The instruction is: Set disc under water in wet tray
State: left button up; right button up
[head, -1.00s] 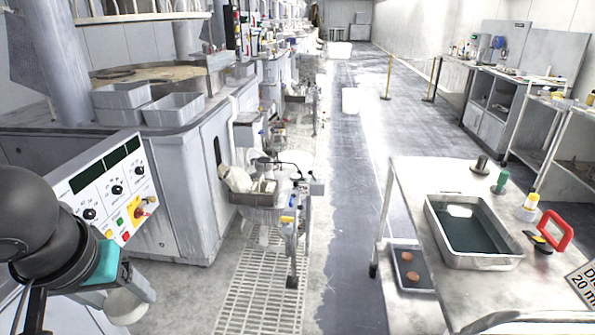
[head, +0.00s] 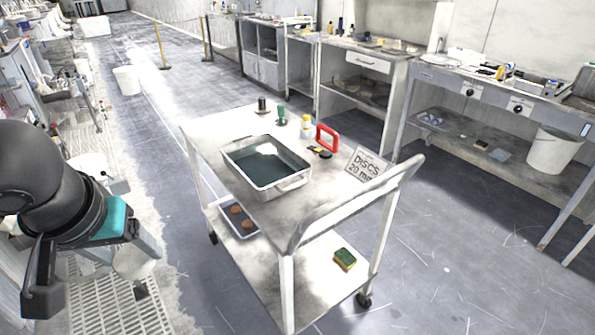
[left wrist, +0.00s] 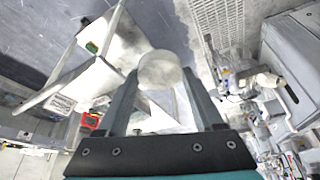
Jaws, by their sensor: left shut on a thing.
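My left gripper (head: 142,250) is at the left of the head view, shut on a pale round disc (head: 132,265). In the left wrist view the disc (left wrist: 160,68) sits between the two fingertips (left wrist: 159,84). The wet tray (head: 284,190) is a grey metal tray with dark water (head: 266,163) in it, on top of a cart (head: 215,123). The gripper and disc are apart from the tray, to its left in the head view. My right gripper is in neither view.
On the cart top stand a black bottle (head: 262,105), a green bottle (head: 281,116), a yellow-capped bottle (head: 306,125), a red frame (head: 327,138) and a "DISCS 20 min" sign (head: 364,164). The lower shelf holds a small tray with brown discs (head: 241,216) and a sponge (head: 345,259). Floor right of the cart is clear.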

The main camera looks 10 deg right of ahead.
aim_at(274, 180)
jog(key=i+l+z, duration=0.2)
jog(key=z, duration=0.25)
jog(key=i+l+z, duration=0.1)
jog(key=i+z, duration=0.25)
jog(key=z, duration=0.15)
jog(key=i, duration=0.75)
